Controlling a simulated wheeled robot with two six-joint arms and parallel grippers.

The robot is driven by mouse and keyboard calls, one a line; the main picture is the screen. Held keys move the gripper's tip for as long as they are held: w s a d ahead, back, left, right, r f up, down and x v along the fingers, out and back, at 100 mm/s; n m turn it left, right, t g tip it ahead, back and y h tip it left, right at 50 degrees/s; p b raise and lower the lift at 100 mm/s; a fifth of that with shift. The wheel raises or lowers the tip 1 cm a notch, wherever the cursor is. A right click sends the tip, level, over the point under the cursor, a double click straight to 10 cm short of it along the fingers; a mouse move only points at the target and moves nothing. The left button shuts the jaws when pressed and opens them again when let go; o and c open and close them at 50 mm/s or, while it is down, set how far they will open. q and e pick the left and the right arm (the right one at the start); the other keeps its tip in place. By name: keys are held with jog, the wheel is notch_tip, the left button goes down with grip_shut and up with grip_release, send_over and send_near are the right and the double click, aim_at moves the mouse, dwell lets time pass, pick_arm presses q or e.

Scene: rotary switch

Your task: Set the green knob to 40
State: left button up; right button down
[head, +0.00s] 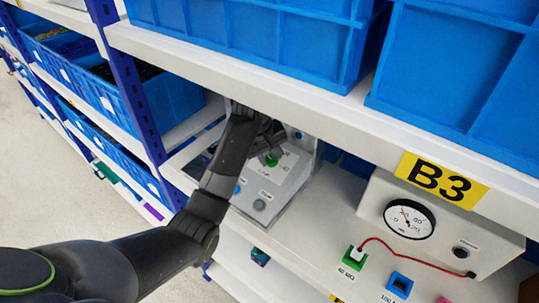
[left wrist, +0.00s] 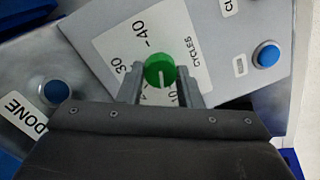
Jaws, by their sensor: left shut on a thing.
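The green knob (left wrist: 159,70) sits on a light panel with a white dial label (left wrist: 112,42). The label shows 40 at upper left, 30 at left, 10 below, and the word CYCLES at right. A pale line shows on the knob's face; I cannot tell which number it points to. My left gripper (left wrist: 159,78) is shut on the knob, one finger on each side. In the head view the left gripper (head: 268,138) is over the knob (head: 271,161), under the upper shelf. My right gripper is not in view.
A blue button (left wrist: 267,54) is on the same panel and another (left wrist: 56,93) is by a DONE label. The upper shelf edge (head: 250,75) runs close above my arm. At right stand a gauge box (head: 409,218) and a green block with a red cable (head: 354,259).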

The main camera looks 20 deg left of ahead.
pick_arm(q)
jog(key=m, duration=0.3)
jog(key=shift+m, duration=0.3)
jog(key=m, duration=0.4)
jog(key=shift+d+y, duration=0.1)
jog(key=shift+y, duration=0.3)
jog(key=m, duration=0.4)
jog(key=shift+m+t, duration=0.3)
jog(key=shift+m, duration=0.1)
jog(key=m, duration=0.3)
jog(key=shift+d+m, duration=0.1)
jog(key=shift+m, duration=0.3)
jog(key=m, duration=0.4)
jog(key=shift+s+t, duration=0.15)
jog(key=shift+t, duration=0.25)
jog(key=m, duration=0.8)
jog(key=shift+t, duration=0.3)
jog(key=shift+s+f+m, duration=0.1)
jog(key=shift+m, duration=1.6)
